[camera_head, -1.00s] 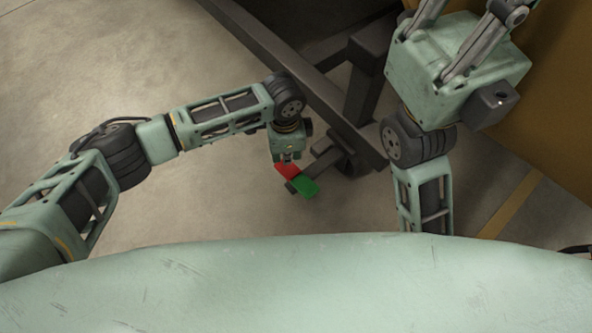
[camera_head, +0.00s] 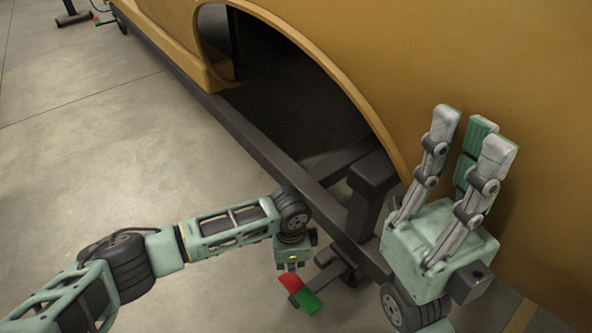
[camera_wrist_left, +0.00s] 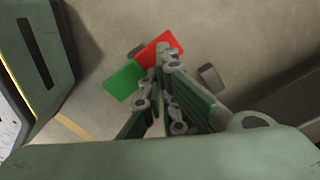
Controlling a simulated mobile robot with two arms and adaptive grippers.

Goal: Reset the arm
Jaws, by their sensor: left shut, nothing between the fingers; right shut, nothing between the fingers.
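My left arm reaches in from the left in the head view, and my left gripper (camera_head: 291,267) points down at its end, mostly hidden by its own wrist. In the left wrist view its fingers (camera_wrist_left: 160,100) are shut with nothing held. My right gripper (camera_head: 474,137) stands at the right of the head view, its fingers pointing up beside the yellow body. It is shut and holds nothing.
A yellow vehicle body (camera_head: 520,60) with a dark wheel arch fills the upper right, on a dark frame (camera_head: 250,140). Red (camera_head: 291,283) and green (camera_head: 308,301) pieces sit low by the frame's foot, under my left gripper. Open concrete floor (camera_head: 90,140) lies left.

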